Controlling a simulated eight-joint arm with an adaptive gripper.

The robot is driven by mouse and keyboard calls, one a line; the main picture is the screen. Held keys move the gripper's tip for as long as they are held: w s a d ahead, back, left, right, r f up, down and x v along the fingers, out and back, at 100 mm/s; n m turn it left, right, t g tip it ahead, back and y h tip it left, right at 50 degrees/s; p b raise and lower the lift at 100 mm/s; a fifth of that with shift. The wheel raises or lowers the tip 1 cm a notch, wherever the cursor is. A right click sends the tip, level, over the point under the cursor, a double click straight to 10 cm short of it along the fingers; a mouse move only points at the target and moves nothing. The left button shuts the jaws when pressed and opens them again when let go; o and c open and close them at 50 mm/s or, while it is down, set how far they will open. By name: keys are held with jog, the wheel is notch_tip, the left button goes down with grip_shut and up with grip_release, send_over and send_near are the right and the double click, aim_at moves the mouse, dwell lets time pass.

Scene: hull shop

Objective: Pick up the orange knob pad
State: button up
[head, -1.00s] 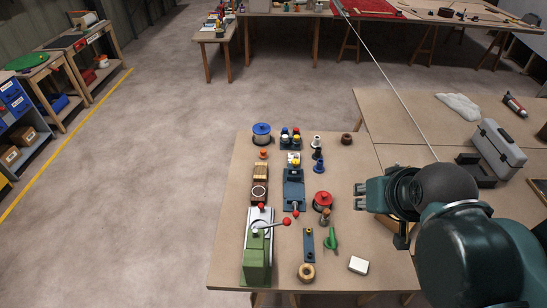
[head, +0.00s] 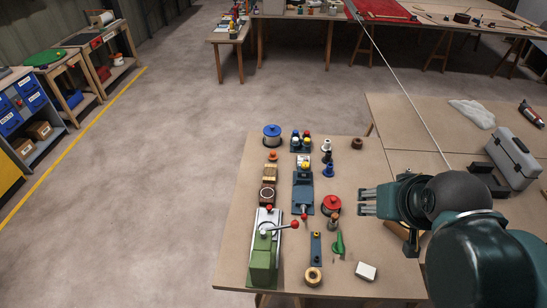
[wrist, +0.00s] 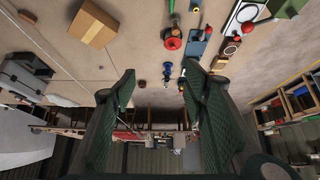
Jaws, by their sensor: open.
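A small orange-topped piece that looks like the orange knob pad (head: 272,156) sits on the near table's left side in the head view. It stands between the blue-lidded pot (head: 272,137) and a wooden block (head: 270,173). My gripper (head: 367,201) is open and empty, well to the right of it and in front, with its fingers pointing left above the table. In the wrist view my gripper (wrist: 160,82) shows two spread fingers with nothing between them. I cannot pick out the knob pad for sure in the wrist view.
A dark blue vise (head: 303,190), a red-lidded pot (head: 331,204) and small bottles stand between my gripper and the pad. A green lever press (head: 264,255) stands in front. A grey toolbox (head: 512,158) sits at right. Bare table (head: 375,165) lies behind my gripper.

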dwell(0.3)
jog(key=w+a+r+n+g, duration=0.1)
jog(key=w+a+r+n, duration=0.15)
jog(key=w, duration=0.55)
jog(key=w+a+r+n+g, duration=0.1)
jog(key=w+a+r+n, duration=0.15)
jog(key=w, duration=0.45)
jog(key=n+g+p, duration=0.1)
jog(key=n+g, duration=0.4)
jog(key=n, duration=0.6)
send_over(273, 152)
jog(key=f, duration=2.8)
jog(key=shift+d, duration=0.2)
jog(key=shift+w+a+f, duration=0.1)
jog(key=shift+a+f, duration=0.15)
jog(key=shift+f, duration=0.3)
